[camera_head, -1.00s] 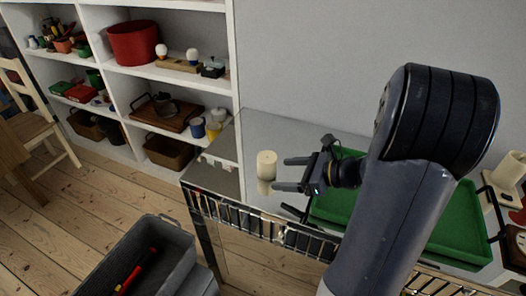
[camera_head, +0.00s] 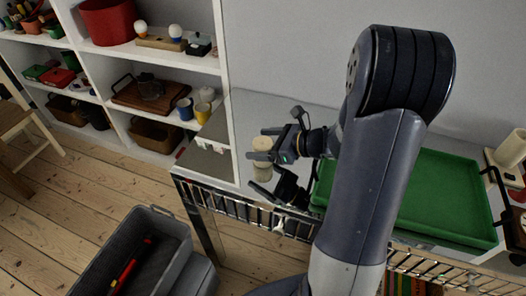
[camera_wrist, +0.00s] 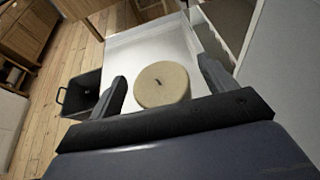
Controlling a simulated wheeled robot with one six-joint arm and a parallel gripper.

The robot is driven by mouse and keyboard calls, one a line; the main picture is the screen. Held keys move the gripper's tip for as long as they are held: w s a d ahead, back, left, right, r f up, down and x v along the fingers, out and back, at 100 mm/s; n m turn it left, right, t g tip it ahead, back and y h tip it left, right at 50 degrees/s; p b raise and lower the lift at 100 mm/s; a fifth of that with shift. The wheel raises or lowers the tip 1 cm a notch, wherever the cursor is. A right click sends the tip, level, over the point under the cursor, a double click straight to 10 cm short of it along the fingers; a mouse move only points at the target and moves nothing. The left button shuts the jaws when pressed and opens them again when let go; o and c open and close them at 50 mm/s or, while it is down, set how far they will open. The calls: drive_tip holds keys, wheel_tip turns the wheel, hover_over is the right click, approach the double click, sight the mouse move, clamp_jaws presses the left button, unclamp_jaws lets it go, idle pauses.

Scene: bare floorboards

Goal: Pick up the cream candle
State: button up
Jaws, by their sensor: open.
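The cream candle (camera_head: 262,146) is a short upright cylinder on the shiny metal counter, near its left end. In the wrist view its round top with a dark wick (camera_wrist: 161,84) sits between the two fingers. My gripper (camera_head: 258,143) is open, with its fingers around the candle at its upper part; the fingers partly hide it in the head view. In the wrist view a small gap shows between the candle and each finger (camera_wrist: 163,85).
A green tray (camera_head: 440,200) lies on the counter to the right. A metal rail (camera_head: 235,207) runs along the counter's front edge. A grey bin (camera_head: 120,240) stands on the floor at the front left. White shelves (camera_head: 215,65) with several items stand at the back left.

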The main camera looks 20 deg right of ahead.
drive_tip(key=shift+x, duration=1.05)
drive_tip(key=c, duration=1.2)
